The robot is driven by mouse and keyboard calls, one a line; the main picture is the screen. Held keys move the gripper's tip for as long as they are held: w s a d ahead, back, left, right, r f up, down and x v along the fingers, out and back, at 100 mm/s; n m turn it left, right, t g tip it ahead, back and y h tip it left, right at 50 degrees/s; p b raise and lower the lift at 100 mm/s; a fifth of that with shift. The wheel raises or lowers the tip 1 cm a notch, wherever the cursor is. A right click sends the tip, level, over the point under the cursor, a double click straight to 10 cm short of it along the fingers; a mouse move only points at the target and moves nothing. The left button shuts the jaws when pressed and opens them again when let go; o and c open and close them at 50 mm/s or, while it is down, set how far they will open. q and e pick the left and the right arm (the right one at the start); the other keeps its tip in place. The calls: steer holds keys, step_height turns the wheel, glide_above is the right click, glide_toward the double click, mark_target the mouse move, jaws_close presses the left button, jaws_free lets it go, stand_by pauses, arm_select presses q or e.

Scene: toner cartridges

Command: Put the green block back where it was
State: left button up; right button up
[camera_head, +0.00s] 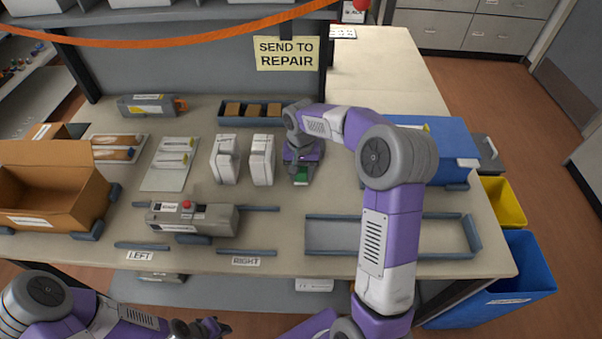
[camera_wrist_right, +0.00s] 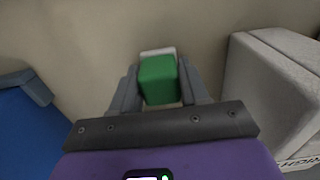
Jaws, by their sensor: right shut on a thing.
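The green block (camera_head: 302,178) is at the table's middle, right of two white upright units. My right gripper (camera_head: 301,176) reaches down over it. In the right wrist view the green block (camera_wrist_right: 158,80) sits between the two fingers of my right gripper (camera_wrist_right: 160,92), which are shut on it. A pale patch shows at the block's far edge; I cannot tell if it is part of the block or a mark beneath. Whether the block touches the table is unclear. My left gripper (camera_head: 217,327) is low at the front, away from the block; its jaws are too small to read.
White units (camera_head: 261,160) stand close left of my right gripper. A bin with brown blocks (camera_head: 251,115) is behind. A blue box (camera_head: 437,145) stands to the right, an empty grey tray (camera_head: 331,236) in front. A grey-and-red device (camera_head: 192,217) lies at front left.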

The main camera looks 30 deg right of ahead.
mark_target(301, 169)
steer(key=shift+r, duration=0.15)
steer(key=o, duration=0.9)
steer(key=shift+o, duration=0.2)
step_height(301, 169, up, 12)
steer(key=p, duration=0.3)
steer(key=shift+p, duration=0.4)
